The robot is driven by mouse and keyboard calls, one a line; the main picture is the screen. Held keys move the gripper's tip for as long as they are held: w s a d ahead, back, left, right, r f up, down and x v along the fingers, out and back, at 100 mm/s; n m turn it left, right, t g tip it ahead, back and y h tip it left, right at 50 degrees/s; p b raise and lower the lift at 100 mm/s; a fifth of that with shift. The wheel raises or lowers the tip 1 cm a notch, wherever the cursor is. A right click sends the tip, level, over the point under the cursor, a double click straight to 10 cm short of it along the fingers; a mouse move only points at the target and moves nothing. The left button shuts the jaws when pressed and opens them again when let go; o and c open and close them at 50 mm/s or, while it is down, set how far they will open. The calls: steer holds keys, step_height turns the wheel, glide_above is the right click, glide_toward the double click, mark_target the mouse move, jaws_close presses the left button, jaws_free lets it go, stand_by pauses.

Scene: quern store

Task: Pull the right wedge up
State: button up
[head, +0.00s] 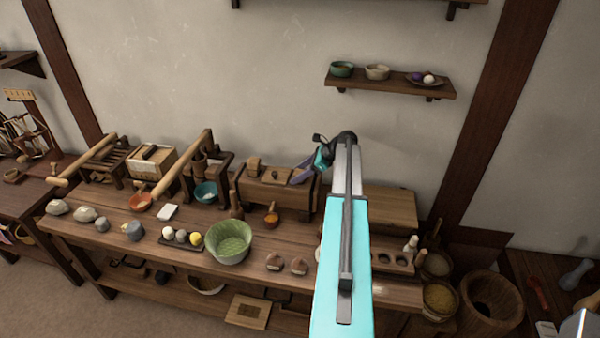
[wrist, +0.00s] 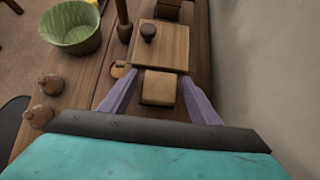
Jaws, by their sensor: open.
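The right wedge (wrist: 158,88) is a pale wooden block at the near end of a wooden box in the wrist view. My gripper (wrist: 158,80) is open, its two purple fingers one on each side of that wedge with a gap on both sides. Whether the fingertips are level with it or above it, I cannot tell. In the head view my gripper (head: 303,174) is at the right end of the box (head: 290,195), and the right wedge is hidden there. The left wedge (head: 254,165) stands at the other end, also seen in the wrist view (wrist: 167,11).
A flat lid with a dark knob (wrist: 148,32) lies between the wedges. A green bowl (head: 229,242) and two brown lumps (head: 275,262) are in front on the bench (head: 150,245). An upright wooden peg (wrist: 123,25) stands beside the box. The wall is close behind.

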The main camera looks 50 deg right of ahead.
mark_target(300, 172)
jaws_close()
steer(key=shift+r+p, duration=0.5)
steer(key=shift+r, duration=1.15)
jaws_free()
steer(key=shift+r, duration=0.15)
steer(key=shift+s, duration=0.1)
steer(key=b+v, duration=0.4)
steer(key=v, duration=0.9)
steer(key=shift+s+b, duration=0.15)
steer(key=shift+b, duration=0.15)
